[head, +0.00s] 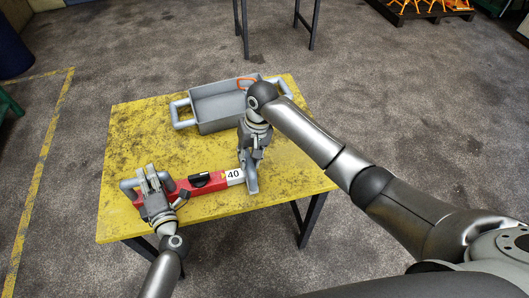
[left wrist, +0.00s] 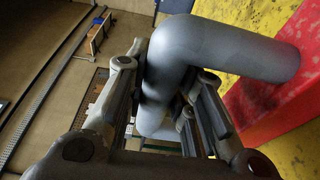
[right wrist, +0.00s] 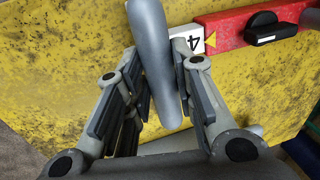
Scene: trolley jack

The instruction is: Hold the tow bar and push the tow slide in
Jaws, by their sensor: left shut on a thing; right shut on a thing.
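The red tow bar (head: 184,186) lies on the yellow table, with a black part (head: 200,180) on top. Its white slide (head: 235,176), marked 40, shows at the right end; a yellow arrow beside it shows in the right wrist view (right wrist: 208,38). My left gripper (head: 152,178) is shut on the grey handle at the bar's left end, a bent tube (left wrist: 215,48) in the left wrist view. My right gripper (head: 251,178) is shut on the slide's grey handle (right wrist: 152,55), between its fingers in the right wrist view. The fingers hide part of each handle.
A grey tray (head: 215,123) with side handles stands at the back of the yellow table (head: 140,135), behind the bar. An orange item (head: 246,83) shows at its far edge. The tabletop between tray and bar is mostly clear.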

